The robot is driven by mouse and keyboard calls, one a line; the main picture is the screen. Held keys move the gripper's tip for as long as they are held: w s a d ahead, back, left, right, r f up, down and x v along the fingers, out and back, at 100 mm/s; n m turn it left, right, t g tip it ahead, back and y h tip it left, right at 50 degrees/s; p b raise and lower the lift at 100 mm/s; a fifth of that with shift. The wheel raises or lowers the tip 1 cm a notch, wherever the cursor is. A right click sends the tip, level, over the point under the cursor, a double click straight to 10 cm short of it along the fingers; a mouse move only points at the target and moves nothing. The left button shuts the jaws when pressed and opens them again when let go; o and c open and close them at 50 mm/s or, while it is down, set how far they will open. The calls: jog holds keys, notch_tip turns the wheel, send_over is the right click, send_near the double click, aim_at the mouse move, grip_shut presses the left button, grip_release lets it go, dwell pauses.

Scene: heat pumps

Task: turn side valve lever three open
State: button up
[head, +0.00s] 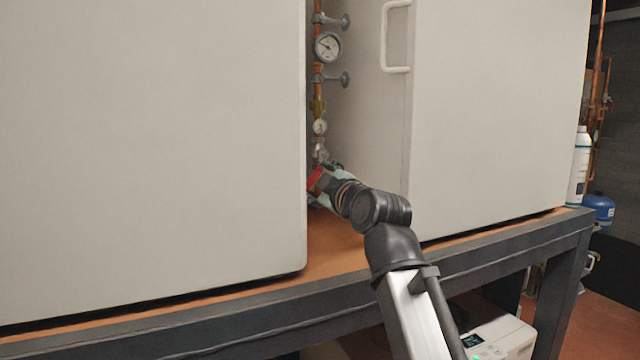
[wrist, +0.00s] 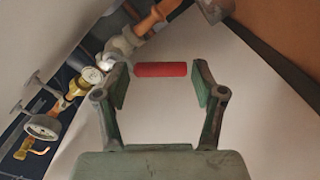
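A red valve lever (wrist: 160,69) lies between the tips of my gripper (wrist: 161,82) in the wrist view. Small gaps show between the lever's ends and the finger pads, so the fingers are apart and not closed on it. In the head view the red lever (head: 315,179) shows at the lower end of a copper pipe, in the gap between two white cabinets. My gripper (head: 328,184) is there beside it, mostly hidden behind my wrist. How the lever joins the valve is not clear.
The copper pipe (head: 318,90) carries a round gauge (head: 327,46), a smaller gauge (head: 320,126) and two pipe mounts. White cabinets stand close on the left (head: 150,140) and right (head: 490,110), leaving a narrow gap. Both sit on a dark-framed bench (head: 335,250).

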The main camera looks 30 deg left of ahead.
jog(key=v, duration=1.2)
